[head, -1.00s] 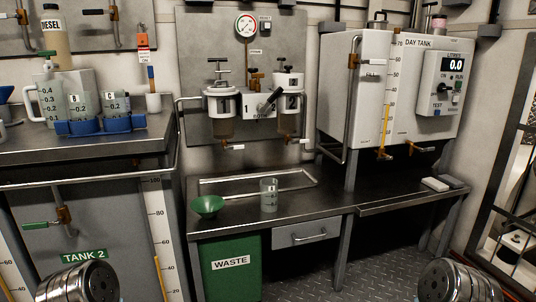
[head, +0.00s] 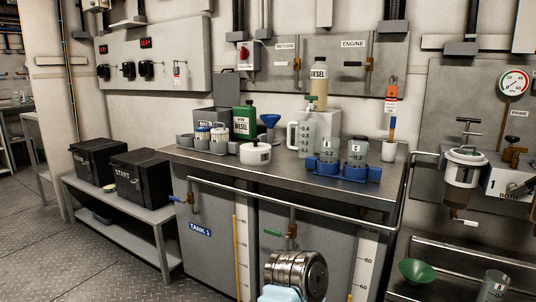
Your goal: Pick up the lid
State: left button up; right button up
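A white, round, lid-like piece (head: 256,154) with a small knob on top and a dark mark on its side sits on the metal bench top (head: 215,162), near its front edge. It looks like the lid, but I cannot be sure. It stands upright and nothing touches it from above. Neither of my grippers shows. Only a silver rounded link of one of my arms is in view at the bottom, below the bench and in front of the tanks.
A green diesel can (head: 244,122), a blue funnel (head: 269,124) and a tray of small jars (head: 208,142) stand behind and left of the white piece. A clear jug (head: 304,138) and a blue beaker holder (head: 343,171) are right. A rail (head: 300,210) runs along the bench front.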

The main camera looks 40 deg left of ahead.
aim_at(256, 152)
jog(key=u, duration=1.6)
